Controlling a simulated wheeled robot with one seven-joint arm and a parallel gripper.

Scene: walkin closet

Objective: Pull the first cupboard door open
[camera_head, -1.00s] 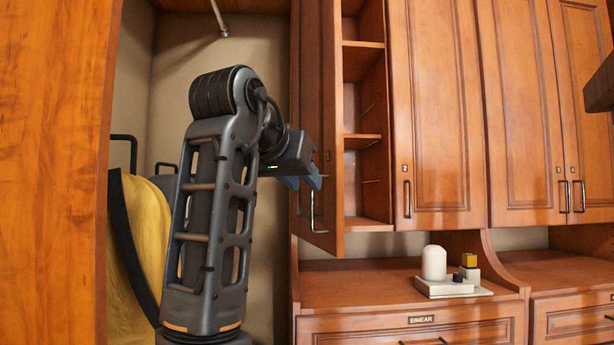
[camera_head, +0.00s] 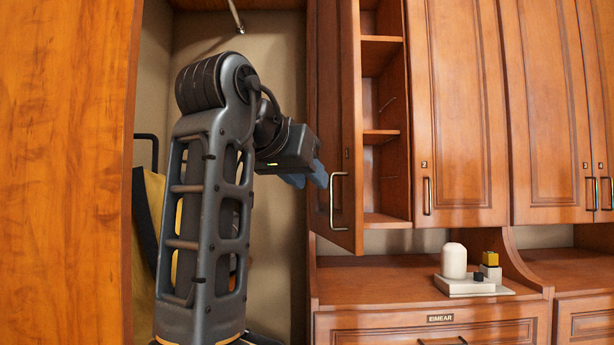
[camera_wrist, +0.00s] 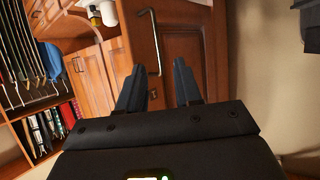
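The first cupboard door (camera_head: 336,110) is brown wood and stands ajar at the left of the cupboards in the head view, with shelves showing behind its edge. Its metal bar handle (camera_head: 333,205) is near the door's bottom. My gripper (camera_head: 317,178) is just left of the handle, with blue fingertips near its upper end. In the wrist view, the fingers of my gripper (camera_wrist: 158,78) are spread apart with nothing held. The handle (camera_wrist: 154,42) shows ahead of them, its near end in the gap between them; whether a finger touches it is unclear. The door (camera_wrist: 190,38) shows behind.
An open shelf compartment (camera_head: 383,178) lies right of the door. A closed cupboard door (camera_head: 458,110) adjoins it. Below, a counter (camera_head: 375,285) holds a white rounded object (camera_head: 454,261) on a base. A wooden side panel (camera_head: 65,170) stands close at left.

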